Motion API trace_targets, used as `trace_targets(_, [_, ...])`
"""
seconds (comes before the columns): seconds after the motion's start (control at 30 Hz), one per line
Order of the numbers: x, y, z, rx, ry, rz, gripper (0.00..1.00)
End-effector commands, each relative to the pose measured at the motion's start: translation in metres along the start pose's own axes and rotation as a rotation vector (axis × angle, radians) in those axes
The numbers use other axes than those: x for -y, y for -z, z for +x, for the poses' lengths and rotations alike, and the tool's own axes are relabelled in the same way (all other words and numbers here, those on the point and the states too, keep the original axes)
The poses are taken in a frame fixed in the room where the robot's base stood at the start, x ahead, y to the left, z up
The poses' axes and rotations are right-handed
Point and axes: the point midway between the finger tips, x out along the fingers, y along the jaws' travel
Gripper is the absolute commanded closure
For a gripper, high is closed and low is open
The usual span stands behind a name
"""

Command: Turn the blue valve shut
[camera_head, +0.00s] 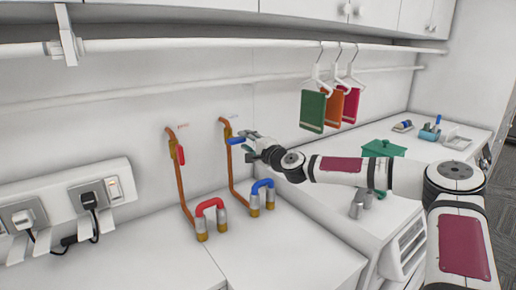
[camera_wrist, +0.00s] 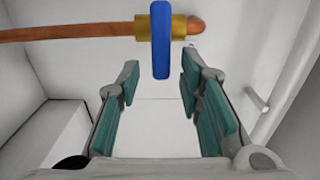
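The blue valve handle (camera_head: 236,141) sits on a brass body on the right-hand copper pipe (camera_head: 230,172) at the wall. In the head view the handle points sideways, across the upright pipe. My gripper (camera_head: 252,147) is right beside the handle. In the wrist view the handle (camera_wrist: 160,40) stands ahead, roughly centred between my two fingers (camera_wrist: 160,75). The fingers have teal pads and are spread apart. A gap shows on both sides of the handle, and its near end is about level with the fingertips. I cannot tell how deep it reaches between them.
A red valve handle (camera_head: 180,154) is on the left copper pipe. Red (camera_head: 209,206) and blue (camera_head: 262,190) hose loops stand on the white counter (camera_head: 280,250). Towels (camera_head: 313,110) hang from a rail to the right. A power outlet strip (camera_head: 65,208) with plugs is at left.

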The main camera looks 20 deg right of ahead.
Motion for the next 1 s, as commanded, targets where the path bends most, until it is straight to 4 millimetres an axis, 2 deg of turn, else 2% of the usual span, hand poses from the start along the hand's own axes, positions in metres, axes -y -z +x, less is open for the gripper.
trace_targets(0.3, [-0.001,0.002,-0.066,-0.003,-0.001,0.000,0.67])
trace_targets(0.5, [-0.001,0.001,-0.092,-0.002,-0.001,0.001,0.67])
trace_targets(0.67, [-0.001,0.001,-0.100,-0.002,0.000,0.001,0.67])
trace_targets(1.0, [-0.001,0.001,-0.100,-0.002,0.000,0.001,0.67])
